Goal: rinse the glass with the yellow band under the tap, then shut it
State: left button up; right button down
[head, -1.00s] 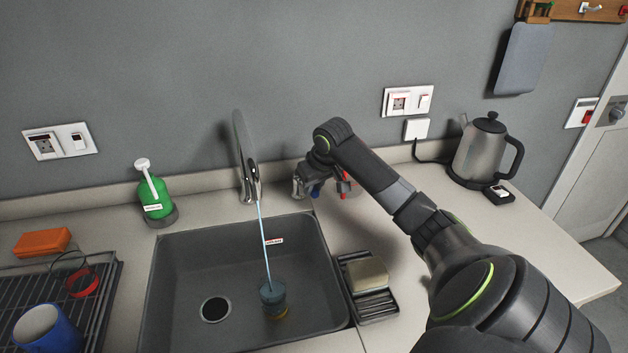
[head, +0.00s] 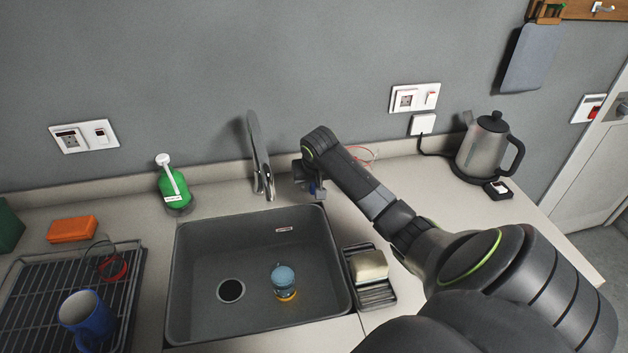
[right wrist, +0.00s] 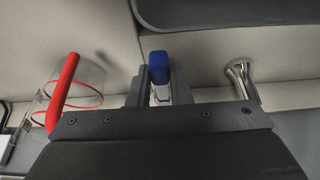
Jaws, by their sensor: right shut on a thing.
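The glass with the yellow band (head: 285,283) stands upright in the grey sink (head: 200,308), right of the drain. Its upper part looks bluish, and the yellow band shows low down. The chrome tap (head: 260,165) stands behind the sink, and no water stream shows from it. My right gripper (head: 314,190) is right of the spout, partly hidden by its own arm. In the right wrist view my right gripper (right wrist: 158,90) is shut on a blue handle (right wrist: 158,68). A chrome tap part (right wrist: 240,78) shows to its right. My left gripper is not in view.
A red rod (right wrist: 64,95) and a clear red-banded object (right wrist: 90,85) are left of the jaws in the wrist view. A sponge (head: 369,265) lies right of the sink. A drying rack (head: 40,290) holds a blue mug (head: 88,320). A green soap bottle (head: 174,188) stands behind.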

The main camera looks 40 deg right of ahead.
jog(key=shift+r, duration=0.15)
jog(key=c, duration=1.3)
grip_release()
jog(key=v, duration=1.7)
jog(key=shift+s+p, duration=0.15)
jog(key=shift+p, duration=0.2)
jog(key=shift+a, duration=0.1)
